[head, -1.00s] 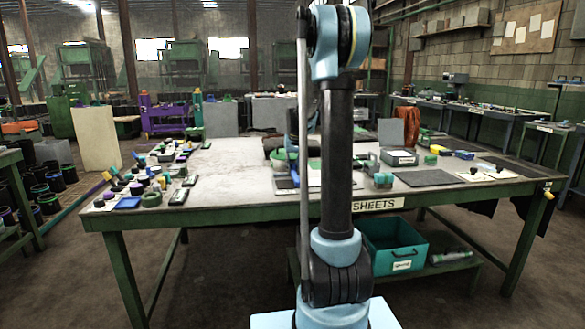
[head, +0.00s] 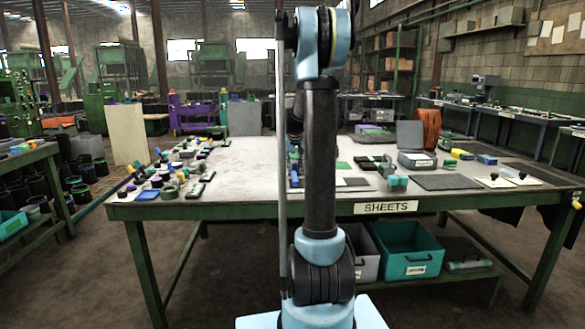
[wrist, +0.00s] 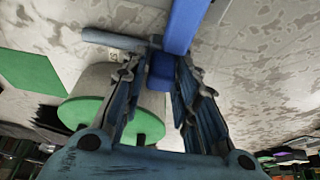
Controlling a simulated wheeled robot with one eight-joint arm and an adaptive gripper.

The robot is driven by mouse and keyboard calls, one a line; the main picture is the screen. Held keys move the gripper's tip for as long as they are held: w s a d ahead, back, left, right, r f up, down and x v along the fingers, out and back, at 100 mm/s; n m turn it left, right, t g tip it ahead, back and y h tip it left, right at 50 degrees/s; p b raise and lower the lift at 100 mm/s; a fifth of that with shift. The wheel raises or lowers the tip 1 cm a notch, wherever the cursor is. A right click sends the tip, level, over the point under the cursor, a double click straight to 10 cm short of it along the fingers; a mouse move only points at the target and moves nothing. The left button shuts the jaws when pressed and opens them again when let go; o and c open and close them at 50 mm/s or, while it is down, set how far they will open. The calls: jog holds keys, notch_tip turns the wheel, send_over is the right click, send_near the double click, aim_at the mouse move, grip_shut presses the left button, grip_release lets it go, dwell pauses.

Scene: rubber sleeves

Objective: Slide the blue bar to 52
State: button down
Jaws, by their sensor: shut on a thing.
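In the wrist view a long blue bar (wrist: 186,24) runs up and out of the top edge over a pale, stained tabletop. My gripper (wrist: 161,62) is shut on a darker blue block (wrist: 161,72) at the bar's near end. The block looks like part of the bar, but the join is partly hidden by the fingertips. A short grey rod (wrist: 112,40) lies to the left of the fingertips. No scale or number 52 can be read. In the head view my arm hides most of the gripper and the bar.
A white and green round object (wrist: 92,100) sits close behind my left finger, and a green sheet (wrist: 30,70) lies farther left. In the head view the table (head: 240,165) holds small parts at left, and a grey box (head: 415,160) and dark mat (head: 445,182) at right.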

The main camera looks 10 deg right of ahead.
aim_at(294, 171)
jog(key=c, duration=1.4)
grip_release()
jog(key=shift+w+a, duration=0.1)
jog(key=shift+a, duration=0.3)
jog(key=shift+d, duration=0.1)
jog(key=shift+r, duration=0.25)
jog(key=v, duration=1.1)
jog(key=shift+r, duration=0.2)
